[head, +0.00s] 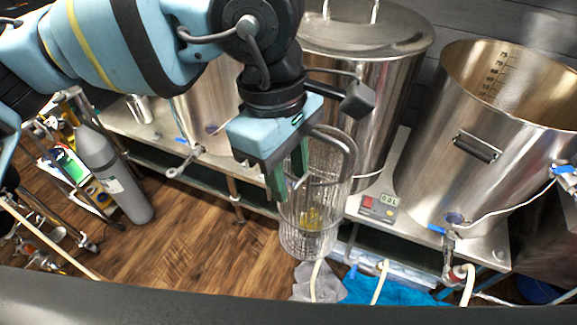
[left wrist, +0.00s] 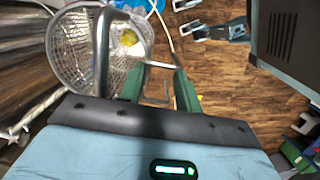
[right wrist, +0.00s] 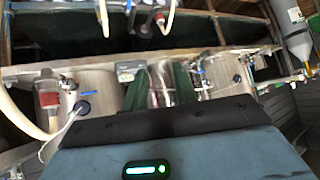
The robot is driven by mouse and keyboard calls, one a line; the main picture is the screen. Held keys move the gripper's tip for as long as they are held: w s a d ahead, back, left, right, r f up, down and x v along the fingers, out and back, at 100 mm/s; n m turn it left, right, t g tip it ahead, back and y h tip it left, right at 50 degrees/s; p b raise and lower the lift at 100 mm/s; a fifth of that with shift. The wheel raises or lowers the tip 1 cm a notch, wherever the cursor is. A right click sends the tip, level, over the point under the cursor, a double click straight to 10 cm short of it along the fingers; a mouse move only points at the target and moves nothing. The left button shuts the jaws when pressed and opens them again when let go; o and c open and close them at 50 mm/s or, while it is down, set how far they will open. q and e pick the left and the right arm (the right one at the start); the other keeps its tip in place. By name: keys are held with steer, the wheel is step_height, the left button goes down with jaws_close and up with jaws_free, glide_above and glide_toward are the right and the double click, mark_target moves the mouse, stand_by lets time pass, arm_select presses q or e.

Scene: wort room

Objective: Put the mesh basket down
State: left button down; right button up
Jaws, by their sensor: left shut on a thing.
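The mesh basket (head: 308,238) is a tall silver wire cylinder with a thick bent tube handle at its top; something yellow shows low in it. My left gripper (head: 288,186) is shut on the basket's handle side, at the near left of the rim. The basket hangs nearly upright in front of the bench edge. In the left wrist view the basket (left wrist: 78,58) lies left of the green fingers (left wrist: 160,82). My right gripper (right wrist: 164,82) shows only in the right wrist view, its green fingers apart with nothing clearly held between them.
A steel bench (head: 408,222) carries a lidded kettle (head: 385,95), an open kettle (head: 448,165) and a small scale with a display (head: 379,206). A grey gas cylinder (head: 115,175) stands at left. Hoses and a blue cloth (head: 385,288) lie below. Wooden floor (head: 190,245) is clear at centre left.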

arm_select(q)
steer(key=w+a+f+m, duration=0.3)
steer(key=a+f+m, duration=0.3)
steer(key=a+f, duration=0.2)
steer(key=w+a+f+m+y, duration=0.1)
steer(key=w+a+f+m, duration=0.2)
steer(key=a, duration=0.8)
step_height(320, 180, down, 5)
steer(key=m, duration=0.2)
steer(key=shift+a+m+g+y, duration=0.25)
steer(key=shift+m+g+y, duration=0.05)
steer(key=shift+m, duration=0.1)
arm_select(e)
steer(key=s, duration=0.3)
steer(key=shift+d+f, duration=0.2)
steer(key=shift+d, duration=0.15)
arm_select(q)
steer(key=shift+r, duration=0.1)
arm_select(e)
steer(key=shift+a, duration=0.1)
